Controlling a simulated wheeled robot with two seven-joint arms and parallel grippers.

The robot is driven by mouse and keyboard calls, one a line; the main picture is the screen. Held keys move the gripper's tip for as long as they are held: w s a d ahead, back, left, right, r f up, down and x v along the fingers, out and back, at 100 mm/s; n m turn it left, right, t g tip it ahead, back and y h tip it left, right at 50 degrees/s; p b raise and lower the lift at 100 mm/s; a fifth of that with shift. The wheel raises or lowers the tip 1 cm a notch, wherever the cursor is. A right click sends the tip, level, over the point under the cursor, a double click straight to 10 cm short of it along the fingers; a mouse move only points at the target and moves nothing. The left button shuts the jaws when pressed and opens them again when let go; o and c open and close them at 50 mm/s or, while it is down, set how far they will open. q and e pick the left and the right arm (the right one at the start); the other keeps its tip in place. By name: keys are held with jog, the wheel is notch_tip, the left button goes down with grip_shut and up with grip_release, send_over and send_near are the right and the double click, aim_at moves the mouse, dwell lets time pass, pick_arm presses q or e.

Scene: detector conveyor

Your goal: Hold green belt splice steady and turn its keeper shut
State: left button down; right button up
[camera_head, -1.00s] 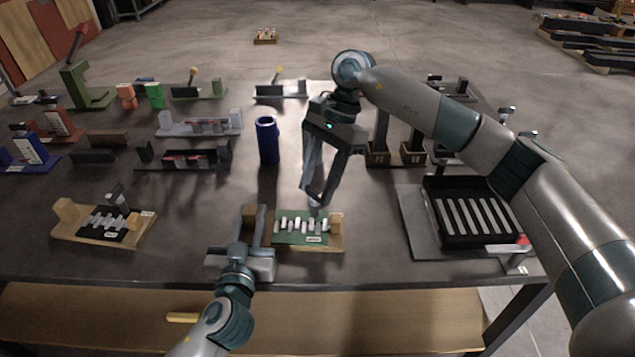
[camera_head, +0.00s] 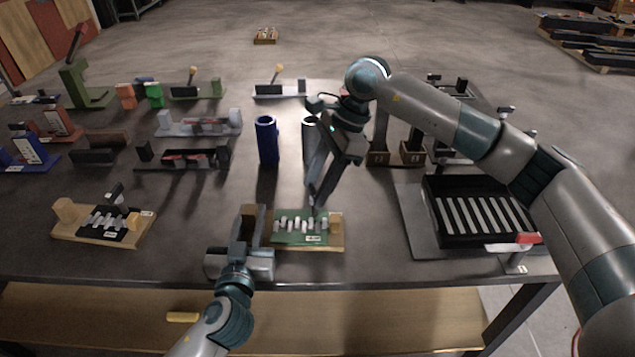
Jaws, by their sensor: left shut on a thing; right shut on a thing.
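The green belt splice (camera_head: 290,239) sits on a wooden base at the front middle of the table, with a row of pale interlocked pieces across it and a small label. My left gripper (camera_head: 248,222) is shut at the left end of the base, on the splice's end block, which it mostly hides. My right gripper (camera_head: 317,203) reaches down from behind, with its fingertips at the back edge of the green plate. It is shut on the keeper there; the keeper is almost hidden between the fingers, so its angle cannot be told.
A similar black splice (camera_head: 112,222) on a wooden base lies at left. A blue cup (camera_head: 267,140) and a grey cup (camera_head: 311,132) stand behind. A black slotted tray (camera_head: 480,215) stands at right. Bare table lies between the black and green splices.

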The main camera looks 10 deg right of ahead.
jog(key=shift+s+m+t, duration=0.1)
jog(key=shift+m+t, duration=0.6)
jog(key=shift+m, duration=1.2)
jog(key=o, duration=1)
jog(key=shift+o, duration=0.2)
jog(key=shift+r, duration=0.1)
jog(key=v, duration=1.1)
jog(key=shift+d+r, duration=0.2)
jog(key=shift+r, duration=0.15)
jog(key=shift+s, duration=0.1)
pick_arm(q)
jog(key=c, duration=1.4)
grip_release()
